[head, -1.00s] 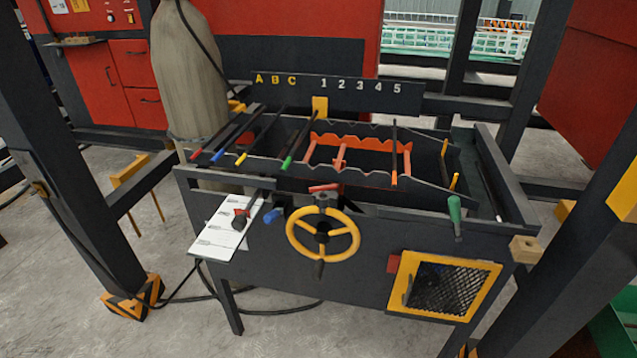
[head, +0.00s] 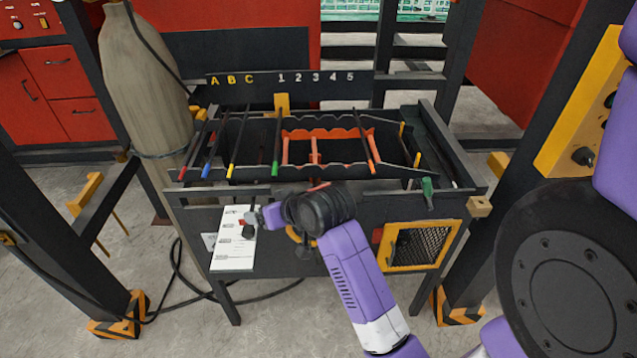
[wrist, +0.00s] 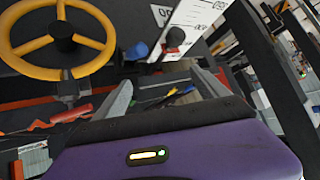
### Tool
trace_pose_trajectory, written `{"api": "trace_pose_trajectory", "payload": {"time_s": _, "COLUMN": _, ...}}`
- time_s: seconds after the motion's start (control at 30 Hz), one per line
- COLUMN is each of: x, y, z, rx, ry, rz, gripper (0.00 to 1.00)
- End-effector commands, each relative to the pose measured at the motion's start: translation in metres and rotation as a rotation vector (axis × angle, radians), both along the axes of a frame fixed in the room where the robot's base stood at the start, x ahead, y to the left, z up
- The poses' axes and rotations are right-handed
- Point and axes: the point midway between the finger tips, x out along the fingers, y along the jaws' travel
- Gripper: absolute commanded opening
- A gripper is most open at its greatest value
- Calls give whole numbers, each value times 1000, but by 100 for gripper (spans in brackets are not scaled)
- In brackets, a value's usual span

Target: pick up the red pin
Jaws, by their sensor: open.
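Dark rods rest on the notched black bench rack. A short red piece (head: 318,186) shows just above my wrist. I cannot tell which red part is the red pin. My gripper (head: 255,217) is in front of the bench, beside the white card, below the rods and apart from them. In the wrist view my gripper (wrist: 162,78) is open, with nothing seen held between its fingers. A red handle-like piece (wrist: 70,114) lies left of the fingers there.
A yellow handwheel (wrist: 62,40) is close by on the bench front, mostly hidden by my arm in the head view. A white card (head: 233,240) with a black knob, a green handle (head: 428,192) and a yellow-framed mesh (head: 422,246) are on the front. Dark posts flank the bench.

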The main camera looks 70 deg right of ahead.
Motion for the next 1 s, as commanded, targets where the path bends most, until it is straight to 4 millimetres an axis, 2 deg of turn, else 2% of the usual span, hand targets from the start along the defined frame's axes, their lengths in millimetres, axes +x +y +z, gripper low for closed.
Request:
{"api": "trace_pose_trajectory", "payload": {"time_s": 0.03, "x": -4, "y": -27, "z": 24, "rx": -4, "ry": 31, "rz": -21, "gripper": 84}}
{"api": "trace_pose_trajectory", "payload": {"time_s": 0.1, "x": -15, "y": -53, "z": 38, "rx": 13, "ry": 97, "rz": -39, "gripper": 84}}
{"api": "trace_pose_trajectory", "payload": {"time_s": 0.2, "x": -38, "y": -81, "z": 54, "rx": 47, "ry": 201, "rz": -63, "gripper": 84}}
{"api": "trace_pose_trajectory", "payload": {"time_s": 0.3, "x": -62, "y": -94, "z": 61, "rx": 97, "ry": 308, "rz": -76, "gripper": 84}}
{"api": "trace_pose_trajectory", "payload": {"time_s": 0.4, "x": -83, "y": -99, "z": 64, "rx": 143, "ry": 390, "rz": -86, "gripper": 84}}
{"api": "trace_pose_trajectory", "payload": {"time_s": 0.57, "x": -100, "y": -100, "z": 65, "rx": 183, "ry": 458, "rz": -92, "gripper": 84}}
{"api": "trace_pose_trajectory", "payload": {"time_s": 1.0, "x": -94, "y": -106, "z": 39, "rx": 188, "ry": 466, "rz": -90, "gripper": 84}}
